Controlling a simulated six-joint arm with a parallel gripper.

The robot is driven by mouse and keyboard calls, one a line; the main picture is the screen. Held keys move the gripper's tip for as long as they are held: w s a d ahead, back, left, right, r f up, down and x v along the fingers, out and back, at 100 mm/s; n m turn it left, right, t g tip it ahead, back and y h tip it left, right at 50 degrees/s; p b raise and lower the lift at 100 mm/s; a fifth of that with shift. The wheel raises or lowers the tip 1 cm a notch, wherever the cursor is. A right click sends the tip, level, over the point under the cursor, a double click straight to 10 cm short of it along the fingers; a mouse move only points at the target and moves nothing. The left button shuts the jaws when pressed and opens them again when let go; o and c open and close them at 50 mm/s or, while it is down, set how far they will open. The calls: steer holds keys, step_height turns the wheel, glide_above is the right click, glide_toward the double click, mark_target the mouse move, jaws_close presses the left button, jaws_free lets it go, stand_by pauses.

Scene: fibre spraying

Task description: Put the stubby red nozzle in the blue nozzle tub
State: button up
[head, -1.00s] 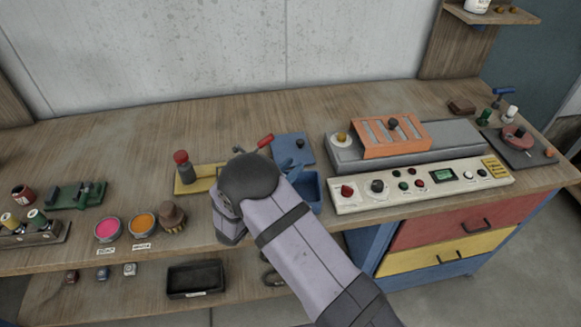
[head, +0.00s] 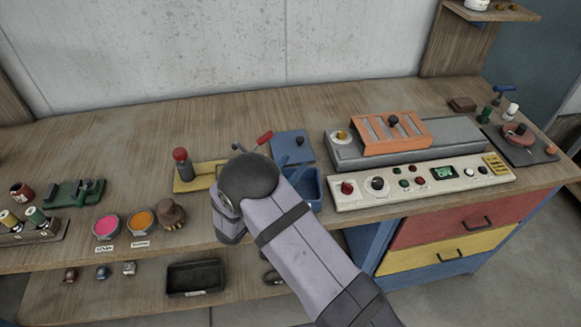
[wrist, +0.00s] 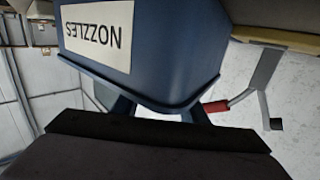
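The blue nozzle tub (head: 313,187) stands near the front of the bench, just right of my gripper, partly behind my arm. In the wrist view the tub (wrist: 185,40) fills the upper middle, with its NOZZLES label upside down. My gripper's two blue fingers (wrist: 160,112) run behind the tub's rim, set apart at their visible parts. Their tips are hidden by the tub, so I cannot tell whether they are open or hold anything. In the head view my wrist covers most of the gripper. I cannot make out the stubby red nozzle for certain.
A red-handled lever (head: 264,138) is just behind my wrist and beside the tub in the wrist view. A blue plate (head: 292,143) lies behind the tub. A control panel (head: 425,184) is close on the right. A yellow stand (head: 195,184) with a red-topped piece is left.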

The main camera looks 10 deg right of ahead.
steer(key=shift+s+f, duration=0.1)
steer(key=shift+f, duration=0.1)
steer(key=shift+r+p, duration=0.6)
steer(key=shift+p, duration=0.1)
steer(key=b+v, duration=0.4)
steer(key=v, duration=0.6)
steer(key=shift+s+a, duration=0.25)
steer(key=shift+a, duration=0.1)
steer(key=shift+s+a+r+b, duration=0.1)
steer(key=shift+s+a+b, duration=0.25)
steer(key=shift+s, duration=0.05)
